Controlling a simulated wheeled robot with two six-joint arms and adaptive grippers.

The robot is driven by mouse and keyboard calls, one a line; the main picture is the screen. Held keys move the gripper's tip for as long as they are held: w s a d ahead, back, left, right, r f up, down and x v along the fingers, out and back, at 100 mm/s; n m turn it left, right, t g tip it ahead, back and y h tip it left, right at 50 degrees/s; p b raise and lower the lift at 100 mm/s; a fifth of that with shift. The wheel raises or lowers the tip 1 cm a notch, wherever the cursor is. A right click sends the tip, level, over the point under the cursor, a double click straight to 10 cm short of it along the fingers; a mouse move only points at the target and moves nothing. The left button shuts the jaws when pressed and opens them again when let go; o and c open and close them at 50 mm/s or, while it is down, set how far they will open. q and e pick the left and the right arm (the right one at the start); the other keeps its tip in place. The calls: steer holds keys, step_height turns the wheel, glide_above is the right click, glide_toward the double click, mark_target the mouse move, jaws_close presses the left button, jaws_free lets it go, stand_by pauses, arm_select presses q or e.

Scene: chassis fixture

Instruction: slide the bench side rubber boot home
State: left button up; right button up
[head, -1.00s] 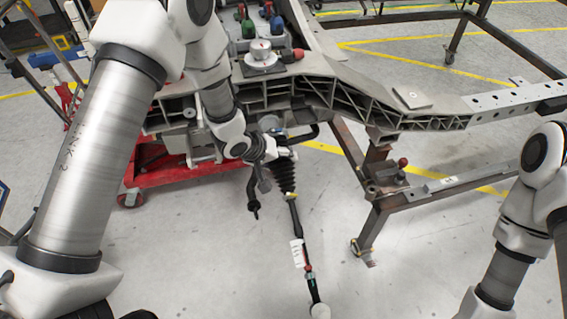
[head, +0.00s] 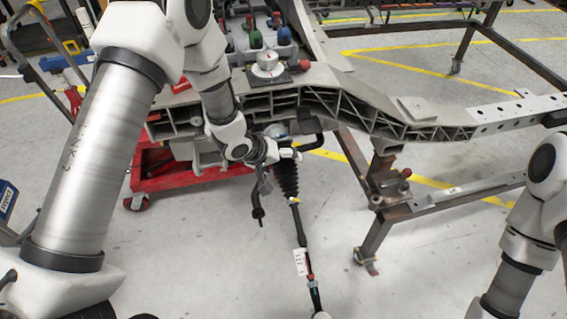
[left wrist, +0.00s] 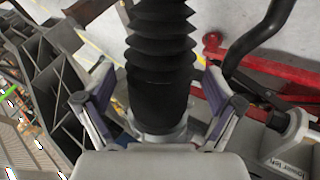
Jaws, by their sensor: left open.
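The black ribbed rubber boot (head: 287,180) hangs below the chassis frame, around the top of a thin rod (head: 302,240) that slopes down to the floor. My left gripper (head: 276,153) is at the boot's upper end, under the frame edge. In the left wrist view the boot (left wrist: 160,45) runs between the two fingers of my left gripper (left wrist: 160,85). The fingers are spread, with a gap on each side of the boot. A pale collar (left wrist: 158,135) shows at the boot's near end, partly hidden by the gripper body. My right gripper is out of view.
The grey chassis frame (head: 350,108) stands close above my left gripper on a brown steel stand (head: 372,235). A red cart (head: 180,180) is behind. A dark bent bar (left wrist: 255,40) passes right of the boot.

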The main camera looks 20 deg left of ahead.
arm_select(q)
steer(key=v, duration=1)
steer(key=shift+s+r, duration=0.25)
steer(key=shift+r, duration=0.05)
steer(key=shift+a, duration=0.1)
steer(key=s+f+m+g+y+p, duration=0.1)
steer(key=s+f+g+p, duration=0.1)
steer(key=s+f, duration=0.3)
steer(key=s+a+f+m+g+y+p, duration=0.1)
steer(key=s+f, duration=0.5)
steer(key=s, duration=0.6)
steer(key=s+f+m+g+y+p, duration=0.2)
steer(key=s+f, duration=0.4)
steer(key=s, duration=0.3)
steer(key=shift+s+a+g+p, duration=0.3)
steer(key=shift+s+g+p, duration=0.05)
steer(key=shift+g, duration=0.25)
